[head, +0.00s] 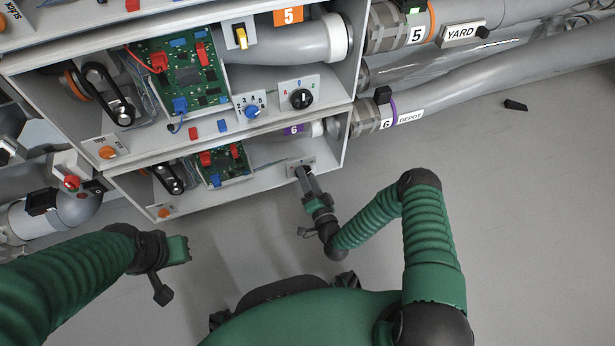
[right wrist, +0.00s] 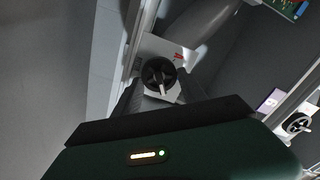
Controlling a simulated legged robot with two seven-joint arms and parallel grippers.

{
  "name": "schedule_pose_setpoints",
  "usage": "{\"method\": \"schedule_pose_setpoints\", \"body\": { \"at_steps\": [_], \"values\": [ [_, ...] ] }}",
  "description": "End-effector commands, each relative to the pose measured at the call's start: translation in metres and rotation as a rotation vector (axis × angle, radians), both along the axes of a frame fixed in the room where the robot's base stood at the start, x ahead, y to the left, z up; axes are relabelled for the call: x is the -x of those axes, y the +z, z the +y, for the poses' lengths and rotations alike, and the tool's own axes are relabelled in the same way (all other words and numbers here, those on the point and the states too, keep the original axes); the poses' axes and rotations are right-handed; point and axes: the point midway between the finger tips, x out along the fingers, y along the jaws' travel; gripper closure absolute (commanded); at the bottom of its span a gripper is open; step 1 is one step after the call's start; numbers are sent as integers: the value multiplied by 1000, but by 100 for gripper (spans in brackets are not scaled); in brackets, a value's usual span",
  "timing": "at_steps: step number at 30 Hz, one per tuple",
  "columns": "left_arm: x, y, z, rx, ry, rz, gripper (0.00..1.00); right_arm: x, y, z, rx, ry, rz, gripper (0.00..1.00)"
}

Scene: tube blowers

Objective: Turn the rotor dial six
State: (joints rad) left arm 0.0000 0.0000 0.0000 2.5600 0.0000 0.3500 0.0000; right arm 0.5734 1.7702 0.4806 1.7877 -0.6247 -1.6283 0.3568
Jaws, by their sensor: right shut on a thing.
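The rotor dial six is a round black knob with a pale pointer on a light plate with a red mark; it shows in the right wrist view (right wrist: 158,74). In the head view its plate (head: 300,163) sits at the right end of the lower bay, with the knob mostly hidden by my gripper. My right gripper (head: 304,175) reaches up to this plate and is shut on the dial. My left gripper (head: 172,272) is open and empty at the lower left, well away from the bays.
Bay five above holds another black dial (head: 301,98), a blue knob (head: 252,111), a yellow switch (head: 241,37) and a green circuit board (head: 180,72). Grey pipes (head: 450,90) run right. The floor (head: 520,200) is mostly clear.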

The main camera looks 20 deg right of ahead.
Motion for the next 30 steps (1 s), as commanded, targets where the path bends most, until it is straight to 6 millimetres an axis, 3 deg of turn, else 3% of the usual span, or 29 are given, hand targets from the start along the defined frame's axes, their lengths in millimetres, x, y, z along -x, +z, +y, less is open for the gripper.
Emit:
{"method": "schedule_pose_setpoints", "body": {
  "at_steps": [18, 30],
  "values": [
    [0, 55, 0, 0, 0, 0, 100, 1, 5, 2, 506, -1, -13, 91],
    [0, 77, 0, 0, 0, 0, 100, 2, 3, 3, 831, -2, -23, 92]
  ]
}}
